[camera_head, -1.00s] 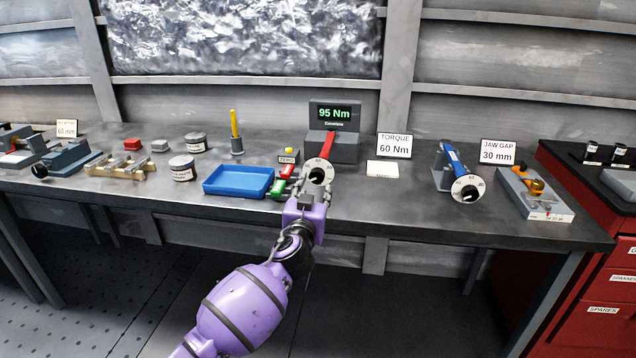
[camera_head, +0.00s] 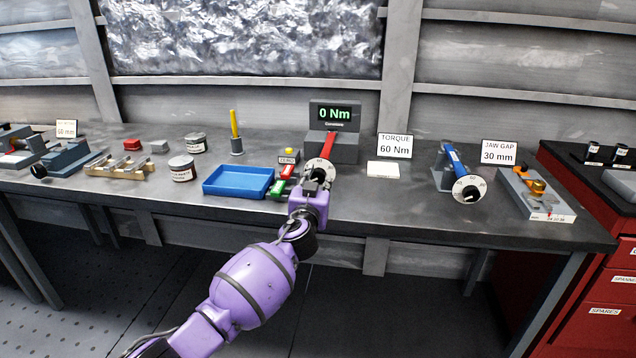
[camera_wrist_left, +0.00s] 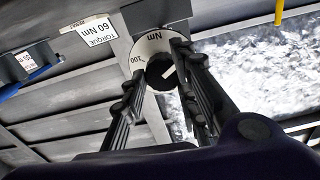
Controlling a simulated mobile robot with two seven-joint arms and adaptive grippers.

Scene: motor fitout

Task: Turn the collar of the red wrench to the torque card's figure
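The red wrench (camera_head: 329,146) lies with its far end at the grey tester, whose display (camera_head: 334,113) reads "0 Nm". Its round white dial (camera_head: 319,167) faces me at the bench's front. The torque card (camera_head: 394,146) reads "60 Nm". My left gripper (camera_head: 317,187) is at the dial. In the left wrist view its two fingers (camera_wrist_left: 160,75) stand on either side of the dark collar (camera_wrist_left: 158,80) and appear closed on it; their tips partly cover its edges. A white pointer shows on the collar, and "100" and "Nm" on the dial. My right gripper is not in view.
A blue tray (camera_head: 238,181) and red and green blocks (camera_head: 283,179) lie left of the wrench. A blue-handled wrench (camera_head: 456,164) and the "JAW GAP 30 mm" card (camera_head: 498,153) stand to the right.

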